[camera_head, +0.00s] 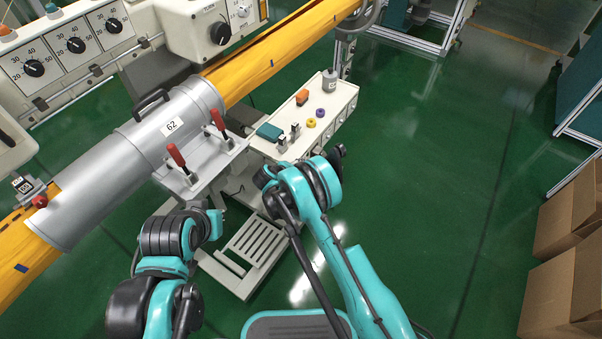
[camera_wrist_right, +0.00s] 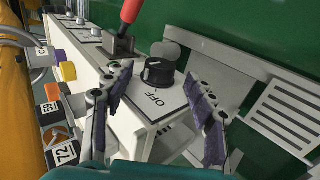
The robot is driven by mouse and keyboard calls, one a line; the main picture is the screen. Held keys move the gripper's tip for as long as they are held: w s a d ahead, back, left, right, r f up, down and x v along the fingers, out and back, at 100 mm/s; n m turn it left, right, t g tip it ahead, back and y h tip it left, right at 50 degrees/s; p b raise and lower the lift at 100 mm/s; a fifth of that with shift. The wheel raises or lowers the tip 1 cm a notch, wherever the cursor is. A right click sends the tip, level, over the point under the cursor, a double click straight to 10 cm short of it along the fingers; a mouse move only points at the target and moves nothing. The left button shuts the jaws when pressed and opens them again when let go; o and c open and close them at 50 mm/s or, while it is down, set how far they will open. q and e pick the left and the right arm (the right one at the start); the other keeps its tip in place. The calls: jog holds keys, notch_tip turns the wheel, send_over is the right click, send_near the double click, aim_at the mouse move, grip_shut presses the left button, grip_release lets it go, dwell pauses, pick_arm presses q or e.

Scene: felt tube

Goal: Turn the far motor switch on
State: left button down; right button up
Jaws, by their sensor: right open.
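A black rotary knob (camera_wrist_right: 157,73) with a pale pointer mark sits on a white panel marked OFF (camera_wrist_right: 155,98) in the right wrist view. My right gripper (camera_wrist_right: 158,77) is open, its fingers in front of the knob and to both sides of it in the picture. No grip on it shows. Further along the panel are a red-handled lever (camera_wrist_right: 130,12) and smaller black knobs (camera_wrist_right: 84,32). Which knob is the far motor switch I cannot tell. In the head view my left arm's end (camera_head: 212,225) is low at the left; its fingers are not clear.
A silver tube (camera_head: 100,185) lies around the yellow beam (camera_head: 285,45), with two red-handled clamps (camera_head: 177,155) in front. A white cart (camera_head: 335,100) holds small coloured parts. Dial panels (camera_head: 75,45) are at upper left, cardboard boxes (camera_head: 570,210) at right. Green floor (camera_head: 440,150) between is clear.

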jog(key=shift+x, duration=1.2)
jog(key=c, duration=1.2)
jog(key=shift+o, duration=0.2)
jog(key=shift+r, duration=0.1)
jog(key=g+y, duration=0.2)
jog(key=g, duration=0.1)
jog(key=shift+w+d+r+p, duration=0.15)
jog(key=shift+w+d+p, duration=0.05)
jog(key=shift+p, duration=0.15)
jog(key=g+y, duration=0.1)
jog(key=g, duration=0.1)
jog(key=g+y, duration=0.2)
jog(key=shift+w+d+y+b, duration=0.1)
jog(key=shift+w+y+b, duration=0.2)
jog(key=shift+b, duration=0.1)
jog(key=shift+g, duration=0.4)
